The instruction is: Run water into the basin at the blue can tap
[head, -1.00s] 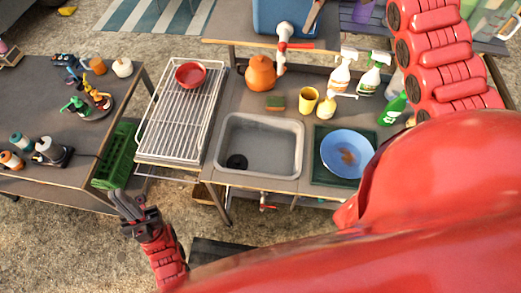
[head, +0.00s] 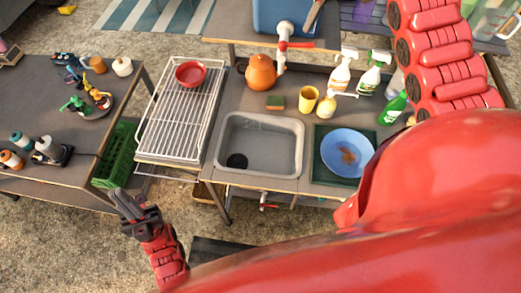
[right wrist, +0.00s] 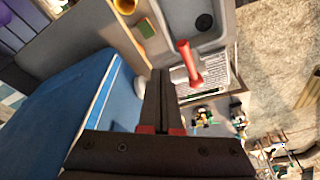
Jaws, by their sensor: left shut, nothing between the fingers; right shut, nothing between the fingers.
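The blue can (head: 284,16) stands on the raised shelf behind the basin, and its side fills the left of the right wrist view (right wrist: 75,100). Its white tap (head: 285,32) hangs at the front with a red lever (head: 300,44). The red lever (right wrist: 188,62) also shows in the right wrist view, just right of my right gripper (right wrist: 160,75). That gripper is shut and empty; whether it touches the lever I cannot tell. The grey basin (head: 285,150) holds only a dark round drain, with no water visible. My left gripper (head: 122,200) is shut and empty, left of the basin.
An orange jug (head: 261,73), a sponge (head: 275,102) and a yellow cup (head: 308,98) stand behind the basin. Spray bottles (head: 341,72) stand further right. A blue plate (head: 335,145) lies right of the basin, and a wire rack (head: 170,125) lies left. My right arm covers the right side.

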